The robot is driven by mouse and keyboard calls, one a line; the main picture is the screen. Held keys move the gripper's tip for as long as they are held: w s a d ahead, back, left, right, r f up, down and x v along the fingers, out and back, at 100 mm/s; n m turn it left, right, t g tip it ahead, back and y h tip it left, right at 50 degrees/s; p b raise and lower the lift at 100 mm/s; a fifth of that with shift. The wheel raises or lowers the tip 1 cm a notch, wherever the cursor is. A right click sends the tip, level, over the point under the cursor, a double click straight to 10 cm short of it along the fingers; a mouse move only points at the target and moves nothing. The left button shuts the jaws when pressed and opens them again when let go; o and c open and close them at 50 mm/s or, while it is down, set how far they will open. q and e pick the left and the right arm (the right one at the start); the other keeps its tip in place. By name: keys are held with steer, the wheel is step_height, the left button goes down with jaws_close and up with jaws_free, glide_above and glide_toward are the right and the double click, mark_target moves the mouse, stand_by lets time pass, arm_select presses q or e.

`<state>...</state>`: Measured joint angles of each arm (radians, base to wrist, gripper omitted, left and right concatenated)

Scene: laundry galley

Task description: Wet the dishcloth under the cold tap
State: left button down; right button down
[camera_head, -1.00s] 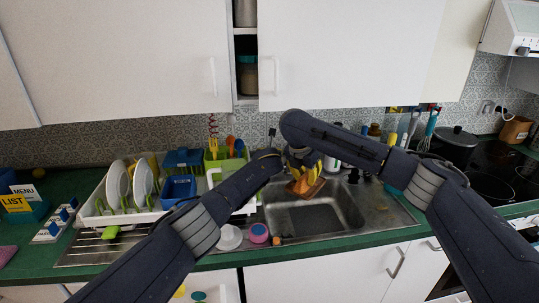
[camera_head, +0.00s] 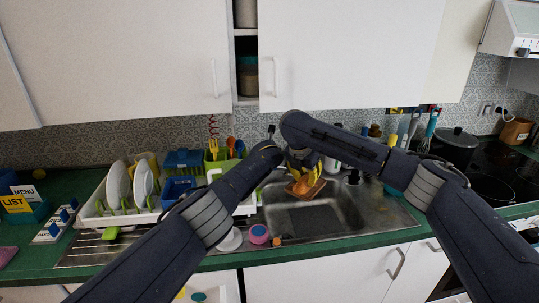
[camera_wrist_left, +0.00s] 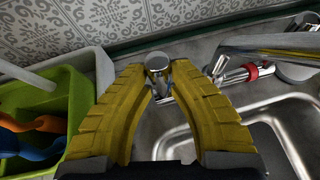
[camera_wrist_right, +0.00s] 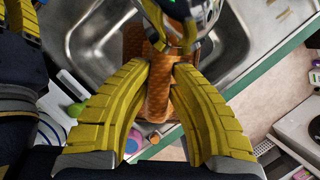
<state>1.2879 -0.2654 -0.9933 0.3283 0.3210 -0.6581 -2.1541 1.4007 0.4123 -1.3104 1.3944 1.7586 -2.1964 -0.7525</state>
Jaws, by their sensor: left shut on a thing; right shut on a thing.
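The orange-brown dishcloth (camera_wrist_right: 158,95) hangs between the yellow fingers of my right gripper (camera_wrist_right: 160,72), over the sink. It also shows in the head view (camera_head: 302,190). The chrome tap spout (camera_wrist_right: 190,10) is just above the cloth. I cannot see running water. My left gripper (camera_wrist_left: 157,75) is shut on a round metal tap knob (camera_wrist_left: 157,62) behind the sink. A second tap with a red ring (camera_wrist_left: 251,72) stands to its right. In the head view my arms hide the left gripper and most of the taps.
The steel sink (camera_head: 350,212) is otherwise clear. A white dish rack (camera_head: 100,215) with plates stands left, beside a green utensil holder (camera_wrist_left: 72,95). A dark pot (camera_head: 455,145) stands right.

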arm_select(q)
steer(key=shift+f, duration=0.1)
steer(key=c, duration=1.2)
jaws_free()
steer(key=shift+o, duration=0.2)
steer(key=shift+s, duration=0.1)
steer(key=v, duration=1.1)
steer(key=shift+s+r, duration=0.3)
steer(key=shift+c, duration=0.5)
